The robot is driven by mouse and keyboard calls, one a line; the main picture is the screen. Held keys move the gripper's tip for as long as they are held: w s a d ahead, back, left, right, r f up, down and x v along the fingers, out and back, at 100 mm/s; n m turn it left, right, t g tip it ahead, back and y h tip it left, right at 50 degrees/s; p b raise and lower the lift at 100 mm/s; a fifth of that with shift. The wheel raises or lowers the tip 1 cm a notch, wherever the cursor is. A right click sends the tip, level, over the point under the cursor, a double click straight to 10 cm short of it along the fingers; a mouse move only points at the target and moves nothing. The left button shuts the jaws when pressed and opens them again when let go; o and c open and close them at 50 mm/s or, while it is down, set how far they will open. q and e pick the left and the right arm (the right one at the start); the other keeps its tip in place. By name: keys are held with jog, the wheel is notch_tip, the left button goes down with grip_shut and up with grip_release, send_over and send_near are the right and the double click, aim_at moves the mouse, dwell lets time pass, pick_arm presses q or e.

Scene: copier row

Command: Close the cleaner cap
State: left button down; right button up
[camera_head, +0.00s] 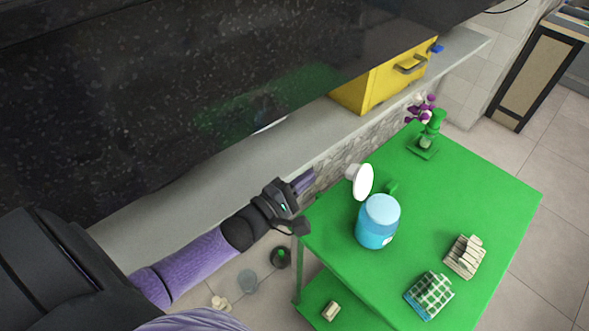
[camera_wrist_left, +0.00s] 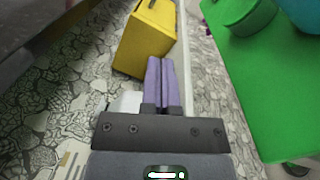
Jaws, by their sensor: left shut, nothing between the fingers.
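A blue cleaner jar (camera_head: 377,230) with a pale blue round top stands upright on the green table (camera_head: 490,195). A white disc with a short stub (camera_head: 363,182) stands tilted on edge just behind the jar; I cannot tell whether it is the cap or is joined to the jar. My left gripper (camera_head: 304,181) is left of the jar, just off the table's left edge, apart from both. Its purple fingers are together and empty in the left wrist view (camera_wrist_left: 160,82). A blue part of the jar shows in that view's top right corner (camera_wrist_left: 304,14). My right gripper is out of view.
A green vase with purple flowers (camera_head: 428,135) stands at the table's far corner. A plaid cloth item (camera_head: 429,294) and a striped item (camera_head: 464,256) lie near the front right. A yellow box (camera_head: 383,84) sits on the grey ledge (camera_head: 310,143). A dark panel fills the upper left.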

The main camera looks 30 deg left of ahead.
aim_at(358, 181)
pick_arm(q)
jog(key=w+d+r, duration=0.1)
jog(key=w+d, duration=0.2)
jog(key=d, duration=0.1)
jog(key=shift+w+d+r, duration=0.2)
jog(key=shift+d+r, duration=0.15)
jog(key=shift+r, duration=0.05)
jog(key=shift+p, duration=0.3)
jog(key=shift+d+r+m+p, duration=0.15)
jog(key=shift+r+m+p, duration=0.1)
jog(key=shift+m+p, duration=0.2)
jog(key=shift+r, duration=0.1)
